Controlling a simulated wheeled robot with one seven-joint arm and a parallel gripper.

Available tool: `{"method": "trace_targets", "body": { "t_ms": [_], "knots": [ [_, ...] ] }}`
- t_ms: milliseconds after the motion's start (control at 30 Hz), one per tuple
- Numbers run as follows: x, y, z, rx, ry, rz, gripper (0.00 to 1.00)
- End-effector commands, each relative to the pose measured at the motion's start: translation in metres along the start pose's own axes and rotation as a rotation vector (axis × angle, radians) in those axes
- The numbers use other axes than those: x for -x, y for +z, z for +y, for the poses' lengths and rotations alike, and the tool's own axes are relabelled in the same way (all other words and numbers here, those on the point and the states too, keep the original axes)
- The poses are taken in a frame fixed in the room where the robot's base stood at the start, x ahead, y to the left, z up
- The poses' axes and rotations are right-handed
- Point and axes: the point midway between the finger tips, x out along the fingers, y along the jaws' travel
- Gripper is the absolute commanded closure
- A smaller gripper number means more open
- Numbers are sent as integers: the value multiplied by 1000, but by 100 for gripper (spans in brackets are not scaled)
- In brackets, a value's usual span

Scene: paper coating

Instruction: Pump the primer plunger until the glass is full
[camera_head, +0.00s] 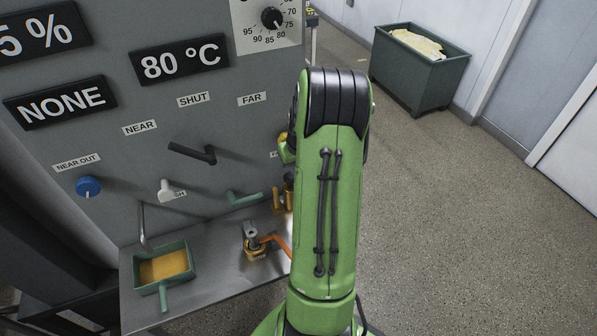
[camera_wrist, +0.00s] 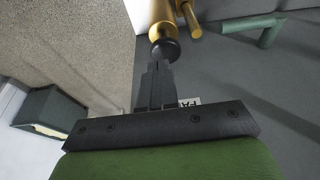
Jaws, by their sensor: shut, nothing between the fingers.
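In the wrist view, a brass cylinder with a black round knob (camera_wrist: 165,49), which looks like the primer plunger, stands just beyond my fingertips. My gripper (camera_wrist: 157,72) is shut and empty, its tips close to or touching the knob; I cannot tell which. A second, thinner brass post (camera_wrist: 189,17) is beside the cylinder. In the head view, brass parts (camera_head: 277,202) show at the panel's foot, left of my green arm, which hides much of that area. No glass or its fill level can be made out.
A green lever (camera_head: 245,197) sits close by on the grey panel, also in the wrist view (camera_wrist: 264,30). A black lever (camera_head: 194,153) sticks out higher. On the steel shelf (camera_head: 205,285) are a green tray (camera_head: 147,288) and a brass fitting (camera_head: 256,246). Floor is clear at right.

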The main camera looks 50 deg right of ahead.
Motion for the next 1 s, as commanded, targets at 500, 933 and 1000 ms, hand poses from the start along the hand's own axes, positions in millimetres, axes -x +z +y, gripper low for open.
{"method": "trace_targets", "body": {
  "t_ms": [500, 933, 1000],
  "knots": [
    [79, 0, 1, -1, 2, 2, 100],
    [79, 0, 1, -1, 2, 2, 100],
    [79, 0, 1, -1, 2, 2, 100]
  ]
}}
